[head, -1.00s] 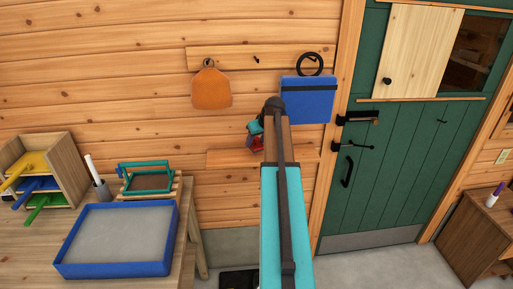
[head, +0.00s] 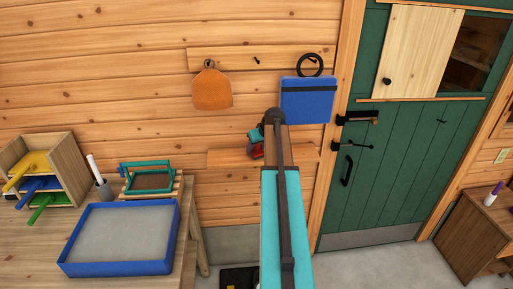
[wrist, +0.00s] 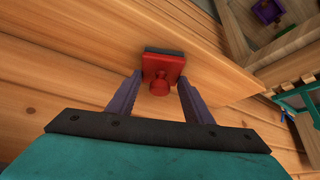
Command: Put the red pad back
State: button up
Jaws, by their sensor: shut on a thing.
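The red pad (wrist: 166,66) is a square red block with a round knob and a dark underside. In the wrist view its knob is between the two purple fingers of my gripper (wrist: 160,88), which is shut on it. In the head view the red pad (head: 256,151) shows beside my arm, just in front of a low wooden wall shelf (head: 230,158). My arm hides part of the pad and shelf. I cannot tell whether the pad touches the shelf.
An orange board (head: 211,90) and a blue pouch (head: 306,101) hang from a peg rail above. On the bench at left are a blue-rimmed tray (head: 118,268), a teal frame (head: 147,165) and a wooden rack (head: 62,158). A green door (head: 385,180) is at right.

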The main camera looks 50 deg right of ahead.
jog(key=o, duration=0.9)
jog(key=shift+o, duration=0.2)
jog(key=shift+s+r, duration=0.1)
jog(key=shift+r, duration=0.05)
jog(key=b+v, duration=0.3)
jog(key=v, duration=0.8)
jog(key=shift+s+r, duration=0.15)
jog(key=shift+r, duration=0.2)
jog(key=shift+a, duration=0.1)
